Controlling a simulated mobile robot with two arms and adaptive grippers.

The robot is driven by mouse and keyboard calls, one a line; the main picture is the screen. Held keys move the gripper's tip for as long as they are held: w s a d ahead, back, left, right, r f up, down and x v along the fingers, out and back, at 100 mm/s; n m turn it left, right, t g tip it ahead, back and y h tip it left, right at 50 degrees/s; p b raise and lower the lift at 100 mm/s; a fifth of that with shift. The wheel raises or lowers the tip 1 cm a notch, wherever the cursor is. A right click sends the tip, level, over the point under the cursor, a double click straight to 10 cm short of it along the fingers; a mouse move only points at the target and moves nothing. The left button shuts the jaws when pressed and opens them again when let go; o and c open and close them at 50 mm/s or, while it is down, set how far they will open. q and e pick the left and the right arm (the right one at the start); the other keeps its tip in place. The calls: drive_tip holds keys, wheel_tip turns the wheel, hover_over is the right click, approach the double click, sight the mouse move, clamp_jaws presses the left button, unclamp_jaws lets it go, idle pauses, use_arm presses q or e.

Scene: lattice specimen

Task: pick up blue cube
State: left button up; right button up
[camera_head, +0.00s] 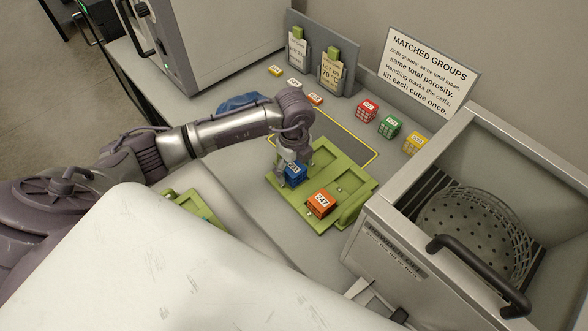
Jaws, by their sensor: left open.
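The blue cube (295,177) with a white label sits at the left part of a green tray (330,158) on the bench. My left gripper (284,170) reaches down from above, with its fingers at the blue cube's left side. The fingers are open, and the far one is partly hidden, so I cannot tell whether they touch the cube. An orange cube (321,204) with a label stands on the same tray, nearer and to the right. My right gripper does not show clearly.
Red (367,110), green (389,126) and yellow (415,143) cubes stand behind the tray. An open drawer-like box (392,238) with a perforated basket (472,235) stands at right. A grey cabinet (205,40) and a sign (431,68) stand at the back.

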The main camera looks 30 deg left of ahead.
use_arm(q)
drive_tip(key=c, duration=1.2)
drive_tip(key=shift+c, duration=0.2)
drive_tip(key=shift+r, duration=0.2)
